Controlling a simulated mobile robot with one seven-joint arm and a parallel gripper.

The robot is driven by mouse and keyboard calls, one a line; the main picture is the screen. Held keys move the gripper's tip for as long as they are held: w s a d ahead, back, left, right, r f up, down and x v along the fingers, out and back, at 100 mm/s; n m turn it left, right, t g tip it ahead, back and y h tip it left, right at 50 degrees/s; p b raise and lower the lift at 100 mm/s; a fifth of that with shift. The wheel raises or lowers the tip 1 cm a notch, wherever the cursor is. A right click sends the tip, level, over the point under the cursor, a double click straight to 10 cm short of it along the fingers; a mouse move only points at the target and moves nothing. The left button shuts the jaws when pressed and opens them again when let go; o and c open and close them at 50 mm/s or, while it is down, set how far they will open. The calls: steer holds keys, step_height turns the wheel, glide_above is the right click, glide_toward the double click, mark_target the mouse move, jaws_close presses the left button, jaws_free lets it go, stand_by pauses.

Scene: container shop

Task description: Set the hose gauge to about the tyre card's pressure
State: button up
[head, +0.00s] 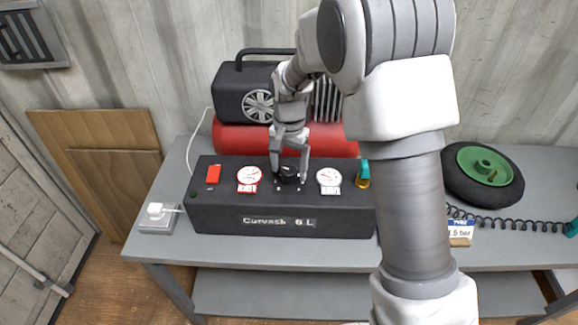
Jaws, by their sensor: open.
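A black compressor panel (225,222) stands on the grey bench. On its top are a gauge with a red label (249,174) at left and a gauge with a pale label (329,177) at right. A black knob (288,176) sits between them. My gripper (289,176) points down with its fingers on either side of the knob; I cannot tell if they touch it. The tyre card (461,229) stands right of my arm, partly hidden; its text ends in ".5" and the rest is unclear. The needles are too small to read.
A red switch (213,174) and a brass fitting with a green top (363,173) are on the panel. A red tank (230,139) lies behind. A wheel with a green hub (483,166) and a coiled black hose (505,224) are at right. A plug sits in a socket (157,221) at left.

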mark_target(290, 170)
step_height(290, 170, up, 17)
steer(key=shift+r+p, duration=0.2)
steer(key=shift+p, duration=0.2)
steer(key=shift+s, duration=0.1)
steer(key=s+d+r+n+t, duration=0.25)
steer(key=s+d+r, duration=0.35)
steer(key=s+d, duration=0.4)
steer(key=s+d+f+n+t, duration=0.1)
steer(key=s+d, duration=0.1)
steer(key=s, duration=0.5)
steer(key=s+d+f+n+t, duration=0.1)
steer(key=s+d+t, duration=0.1)
steer(key=s, duration=0.6)
steer(key=shift+f, duration=0.4)
